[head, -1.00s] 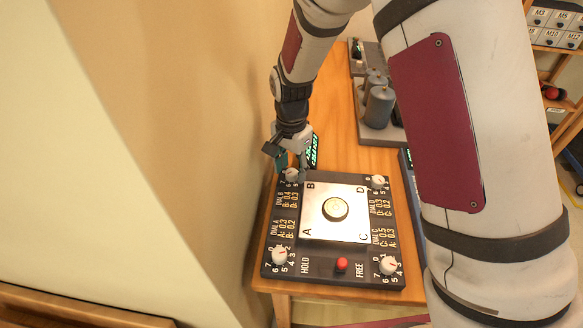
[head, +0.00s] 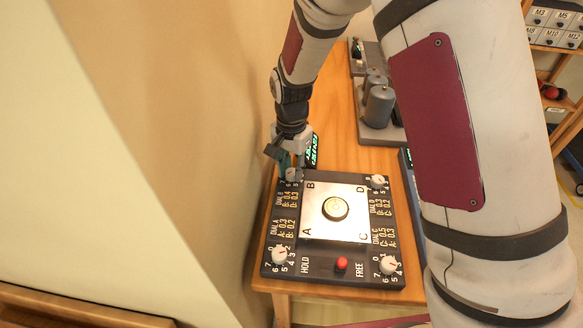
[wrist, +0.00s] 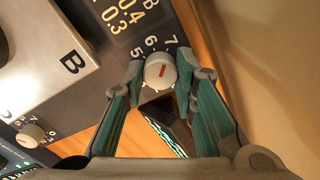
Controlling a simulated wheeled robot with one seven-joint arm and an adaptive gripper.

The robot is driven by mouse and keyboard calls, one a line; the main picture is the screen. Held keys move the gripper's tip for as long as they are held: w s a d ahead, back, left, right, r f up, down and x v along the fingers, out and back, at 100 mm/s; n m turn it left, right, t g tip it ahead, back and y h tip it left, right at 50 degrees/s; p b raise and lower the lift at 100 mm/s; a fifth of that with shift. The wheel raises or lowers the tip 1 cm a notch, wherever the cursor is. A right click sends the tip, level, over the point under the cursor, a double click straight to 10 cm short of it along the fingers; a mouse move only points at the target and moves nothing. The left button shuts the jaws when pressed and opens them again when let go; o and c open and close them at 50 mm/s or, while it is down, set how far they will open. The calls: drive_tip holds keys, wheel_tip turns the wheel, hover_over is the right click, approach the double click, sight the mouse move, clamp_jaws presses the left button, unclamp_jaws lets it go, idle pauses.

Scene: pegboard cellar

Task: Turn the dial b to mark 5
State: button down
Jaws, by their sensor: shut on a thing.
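Dial B (head: 291,175) is a small white knob at the far left corner of the dark panel (head: 328,262). In the wrist view, dial B (wrist: 160,71) shows a short red line on its top face, with the numbers 5, 6 and 7 printed beside it. My gripper (head: 290,166) is over that corner, and its two teal fingers (wrist: 161,76) are shut on dial B, one tip on each side. The lower marks around the dial are hidden by my fingers.
A silver plate (head: 315,229) with a round centre knob fills the panel's middle. Dial A (head: 279,254), dial C (head: 388,265), dial D (head: 378,182) and a red-tipped switch (head: 342,264) surround it. A wall stands close on the left. Grey cylinders (head: 378,106) stand behind.

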drive_tip(key=n, duration=0.4)
drive_tip(key=n+b, duration=0.1)
drive_tip(key=n, duration=0.2)
drive_tip(key=shift+n, duration=0.3)
drive_tip(key=n, duration=0.3)
drive_tip(key=shift+n, duration=2.2)
drive_tip(key=c, duration=1.3)
unclamp_jaws()
